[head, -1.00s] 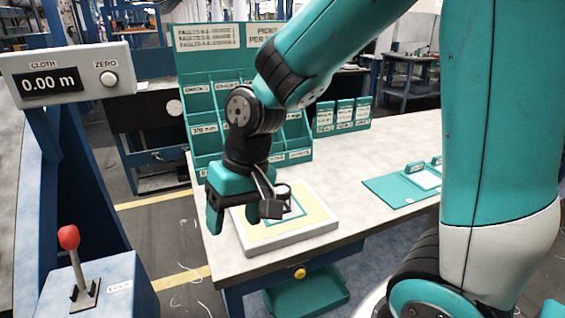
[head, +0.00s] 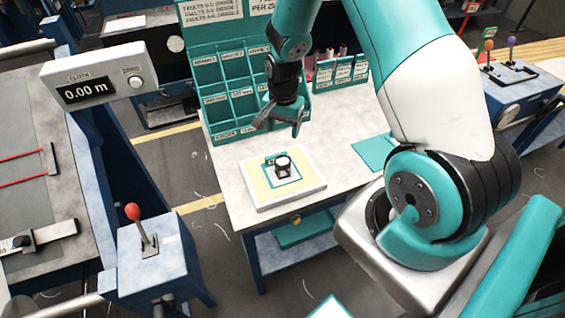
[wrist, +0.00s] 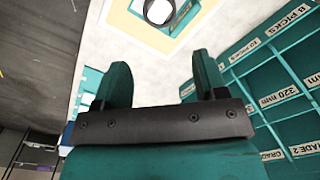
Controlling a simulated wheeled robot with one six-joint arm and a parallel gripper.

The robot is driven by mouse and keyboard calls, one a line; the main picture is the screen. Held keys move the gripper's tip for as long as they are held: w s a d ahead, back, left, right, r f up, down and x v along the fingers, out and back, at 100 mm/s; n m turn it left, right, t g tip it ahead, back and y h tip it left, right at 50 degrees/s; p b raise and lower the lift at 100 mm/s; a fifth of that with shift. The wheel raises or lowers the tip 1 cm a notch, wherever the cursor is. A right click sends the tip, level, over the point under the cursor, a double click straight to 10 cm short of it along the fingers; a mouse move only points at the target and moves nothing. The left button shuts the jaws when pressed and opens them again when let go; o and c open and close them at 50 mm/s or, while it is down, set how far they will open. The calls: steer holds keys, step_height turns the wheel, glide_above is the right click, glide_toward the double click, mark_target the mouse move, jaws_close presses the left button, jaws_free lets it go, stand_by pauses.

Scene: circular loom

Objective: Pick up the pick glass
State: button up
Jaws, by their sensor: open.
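The pick glass (head: 284,166) is a small dark stand with a round, pale-topped lens. It stands on a teal-bordered square in the middle of a yellow and white board (head: 310,190) on the table. In the wrist view the pick glass (wrist: 158,12) is partly cut off at the top edge, beyond the fingers. My gripper (head: 278,124) is open and empty, above the table behind the board and in front of the pigeonhole rack. In the wrist view both fingers of my gripper (wrist: 160,70) are apart with nothing between them.
The teal pigeonhole rack (head: 232,90) stands close to my gripper at the back of the table (head: 225,160). A teal folder (head: 375,150) lies to the right. A lever box with a red knob (head: 133,212) stands at the left. The table around the board is mostly clear.

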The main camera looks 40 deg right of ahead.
mark_target(283, 160)
step_height(283, 160, down, 16)
steer(key=b, duration=1.1)
steer(key=shift+f, duration=0.25)
steer(key=shift+r, duration=0.1)
steer(key=c, duration=0.5)
